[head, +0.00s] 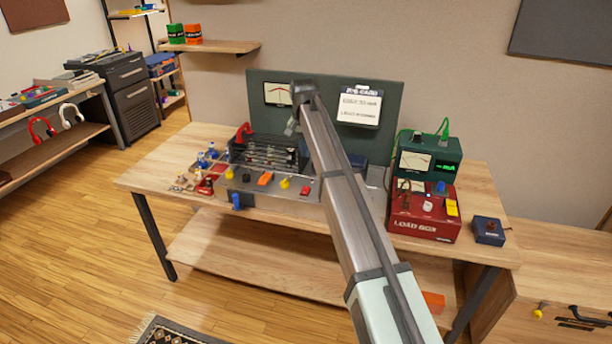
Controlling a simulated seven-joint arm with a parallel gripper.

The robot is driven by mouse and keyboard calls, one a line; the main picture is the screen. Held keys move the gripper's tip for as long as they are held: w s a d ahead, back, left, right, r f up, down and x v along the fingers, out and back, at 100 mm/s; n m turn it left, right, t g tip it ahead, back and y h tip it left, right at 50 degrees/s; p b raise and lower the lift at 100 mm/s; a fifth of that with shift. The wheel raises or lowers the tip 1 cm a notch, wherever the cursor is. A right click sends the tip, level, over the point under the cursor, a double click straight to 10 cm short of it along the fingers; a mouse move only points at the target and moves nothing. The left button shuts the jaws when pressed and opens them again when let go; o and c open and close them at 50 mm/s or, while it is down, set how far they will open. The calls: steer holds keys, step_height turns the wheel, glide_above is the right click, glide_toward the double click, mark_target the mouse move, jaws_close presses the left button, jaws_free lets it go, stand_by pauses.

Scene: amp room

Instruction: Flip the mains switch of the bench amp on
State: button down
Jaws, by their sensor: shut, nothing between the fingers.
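The bench amp (275,203) is a low grey chassis on the wooden bench, with an open black top section (268,152) behind its controls. Its front row shows a black knob (246,178), an orange rocker-like control (265,179), a yellow knob (285,183) and a red control (305,190); a blue knob (237,201) is on the front left. I cannot tell which is the mains switch or its position. My gripper (291,128) is small in view, shut and empty, above the back of the amp and apart from the controls.
A dark green panel (388,88) with a meter and a note stands behind the amp. A red load box (423,226) with a green metered unit (430,145) on it stands right, beside a small blue box (488,230). Small glass parts (205,160) crowd the left.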

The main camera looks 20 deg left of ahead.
mark_target(307, 187)
steer(key=shift+f, duration=0.1)
steer(key=f, duration=0.4)
steer(key=w+f, duration=0.1)
steer(key=f, duration=0.8)
steer(key=shift+w+f, duration=0.35)
steer(key=shift+w+f, duration=0.1)
steer(key=shift+f, duration=0.15)
steer(key=shift+s, duration=0.2)
steer(key=shift+s+r, duration=0.25)
steer(key=shift+s, duration=0.35)
